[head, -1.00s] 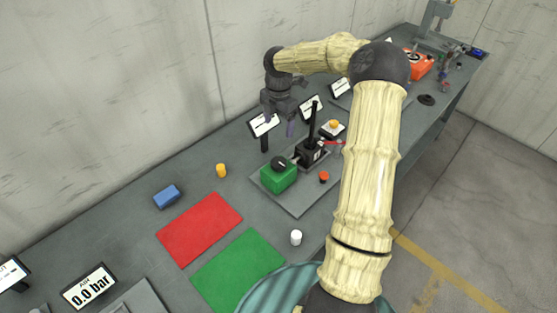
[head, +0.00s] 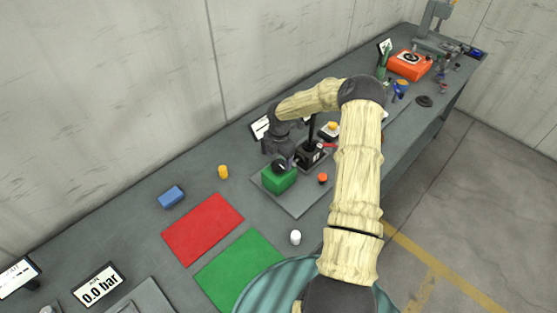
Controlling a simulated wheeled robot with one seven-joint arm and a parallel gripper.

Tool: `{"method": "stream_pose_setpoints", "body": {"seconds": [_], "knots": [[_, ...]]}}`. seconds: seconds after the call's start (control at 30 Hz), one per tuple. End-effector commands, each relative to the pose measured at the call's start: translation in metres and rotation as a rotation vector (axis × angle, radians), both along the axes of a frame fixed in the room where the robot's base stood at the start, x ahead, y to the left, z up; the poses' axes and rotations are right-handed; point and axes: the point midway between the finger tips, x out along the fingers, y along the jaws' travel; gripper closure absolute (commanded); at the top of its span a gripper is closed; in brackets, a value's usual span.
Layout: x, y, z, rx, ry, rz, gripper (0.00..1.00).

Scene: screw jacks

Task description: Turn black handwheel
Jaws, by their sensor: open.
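A black handwheel (head: 279,166) sits on top of a green block (head: 281,181) on a grey base plate (head: 300,205). My gripper (head: 288,163) is right above and beside the handwheel, pointing down. It hides part of the wheel. The jaws are open, and I cannot tell whether the fingers stand around the wheel or touch it.
A black upright post with a red lever (head: 327,145) and an orange-topped button (head: 322,178) share the plate area. The wall stands behind.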

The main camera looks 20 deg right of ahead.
Motion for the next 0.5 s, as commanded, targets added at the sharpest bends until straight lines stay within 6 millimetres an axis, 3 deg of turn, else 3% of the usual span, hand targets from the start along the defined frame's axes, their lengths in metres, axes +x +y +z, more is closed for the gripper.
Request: {"method": "stream_pose_setpoints", "body": {"seconds": [0.23,0.5], "knots": [[0.0,0.0,-0.026,0.001,0.001,0.0,0.25],[0.0,0.0,-0.03,-0.001,0.0,0.0,0.25]]}}
